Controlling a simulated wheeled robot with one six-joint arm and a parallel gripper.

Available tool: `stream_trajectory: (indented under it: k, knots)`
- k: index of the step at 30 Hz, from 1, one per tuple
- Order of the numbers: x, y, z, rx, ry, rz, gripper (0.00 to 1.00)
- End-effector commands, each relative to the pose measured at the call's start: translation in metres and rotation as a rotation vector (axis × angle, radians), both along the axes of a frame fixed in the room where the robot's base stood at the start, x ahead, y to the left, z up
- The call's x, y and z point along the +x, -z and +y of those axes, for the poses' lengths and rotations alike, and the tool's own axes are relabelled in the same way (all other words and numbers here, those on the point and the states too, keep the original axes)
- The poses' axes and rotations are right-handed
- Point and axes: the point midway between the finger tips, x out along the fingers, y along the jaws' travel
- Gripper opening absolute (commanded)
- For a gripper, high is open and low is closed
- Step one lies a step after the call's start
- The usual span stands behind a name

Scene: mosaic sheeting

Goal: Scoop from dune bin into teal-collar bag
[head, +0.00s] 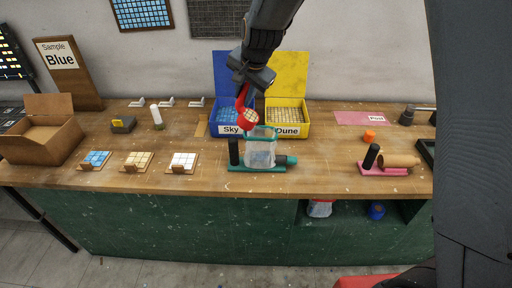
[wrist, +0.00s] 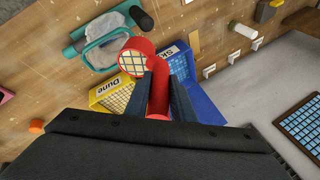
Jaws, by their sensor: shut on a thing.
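My gripper (head: 243,88) is shut on the red handle of a scoop (head: 249,118). In the wrist view the scoop's round bowl (wrist: 148,46) holds cream tiles. The bowl hangs just behind and left of the teal-collar bag (head: 260,155), a clear bag with its mouth up on a teal stand. The bag also shows in the wrist view (wrist: 100,54), beside the bowl. The yellow dune bin (head: 302,130), labelled "Dune", stands behind with its lid raised and cream tiles inside. The scoop hides part of the bins' fronts.
A blue bin labelled "Sky" (head: 216,130) adjoins the dune bin. Three tile sample boards and a cardboard box (head: 40,146) are at the left. A pink stand (head: 385,170) with a brown roll is at the right. Bare tabletop lies between the two stands.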

Motion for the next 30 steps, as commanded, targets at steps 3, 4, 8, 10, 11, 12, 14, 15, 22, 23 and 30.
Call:
stream_trajectory:
  k: [3,4,8,10,11,12,14,15,22,23,30]
  knots:
    - [0.0002,-0.0002,0.0002,0.000,0.000,0.000,0.00]
    - [0.0001,-0.0002,0.0001,0.000,0.000,0.000,0.00]
    - [0.0003,0.0014,-0.0002,0.000,0.000,0.000,0.00]
    - [0.0004,0.0030,-0.0004,0.000,0.000,0.000,0.00]
    - [0.0004,0.0037,-0.0007,0.000,0.000,0.000,0.00]
    - [0.0005,0.0047,-0.0009,0.000,0.000,0.000,0.00]
    - [0.0006,0.0061,-0.0011,0.000,0.000,0.000,0.00]
    - [0.0007,0.0068,-0.0012,0.000,0.000,0.000,0.00]
    - [0.0006,0.0070,-0.0014,0.000,0.000,0.000,0.00]
    - [0.0006,0.0070,-0.0014,0.000,0.000,0.000,0.00]
    - [0.0008,0.0070,-0.0016,0.003,0.000,-0.002,0.00]
